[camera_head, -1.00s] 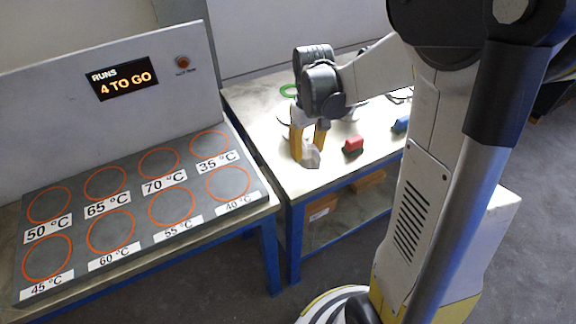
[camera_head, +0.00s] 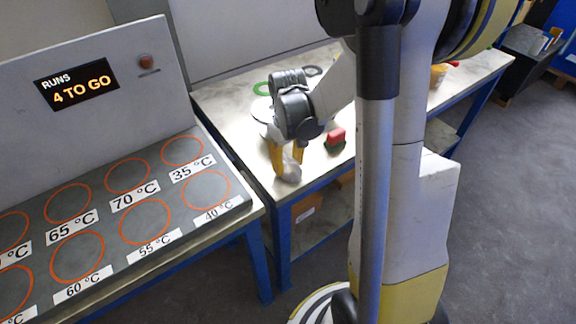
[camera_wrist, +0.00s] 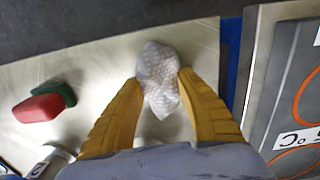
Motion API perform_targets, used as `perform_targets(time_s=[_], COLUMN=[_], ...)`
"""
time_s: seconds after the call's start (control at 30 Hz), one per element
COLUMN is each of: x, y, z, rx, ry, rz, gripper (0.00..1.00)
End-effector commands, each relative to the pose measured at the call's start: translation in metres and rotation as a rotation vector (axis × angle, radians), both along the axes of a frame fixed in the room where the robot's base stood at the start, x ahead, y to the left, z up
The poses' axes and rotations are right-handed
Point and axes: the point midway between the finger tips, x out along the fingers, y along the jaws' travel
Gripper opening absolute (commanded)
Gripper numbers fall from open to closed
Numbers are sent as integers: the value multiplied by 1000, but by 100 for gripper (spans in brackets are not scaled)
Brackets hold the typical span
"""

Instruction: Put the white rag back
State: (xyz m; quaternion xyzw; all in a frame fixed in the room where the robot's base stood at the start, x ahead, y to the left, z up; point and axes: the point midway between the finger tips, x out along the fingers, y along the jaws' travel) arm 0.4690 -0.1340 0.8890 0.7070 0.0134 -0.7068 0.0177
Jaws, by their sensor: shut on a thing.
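My gripper (camera_head: 287,158) has yellow fingers and is shut on the white rag (camera_head: 291,171) above the near left part of the pale workbench (camera_head: 228,104). In the wrist view the rag (camera_wrist: 159,78) is a crumpled, dotted white cloth pinched between the two fingertips (camera_wrist: 160,85). Its lower end hangs past the fingertips. I cannot tell whether it touches the bench top.
A red and green block (camera_head: 335,139) stands on the bench right of my gripper. A green ring (camera_head: 262,88) lies behind it. At left is a panel (camera_head: 100,240) with orange circles and temperature labels, under a display (camera_head: 77,84) reading "RUNS 4 TO GO". A gap separates panel and bench.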

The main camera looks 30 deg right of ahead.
Motion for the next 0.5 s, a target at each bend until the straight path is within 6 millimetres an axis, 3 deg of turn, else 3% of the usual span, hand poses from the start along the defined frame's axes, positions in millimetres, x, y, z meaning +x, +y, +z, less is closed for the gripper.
perform_targets(time_s=[0.23,0.27,0.3,0.5], x=[0,0,0,0], y=[0,0,0,0], z=[-3,-3,-2,-2], rx=[0,0,0,0], ry=[0,0,0,0], rz=[0,0,0,0], gripper=[4,45,57,60])
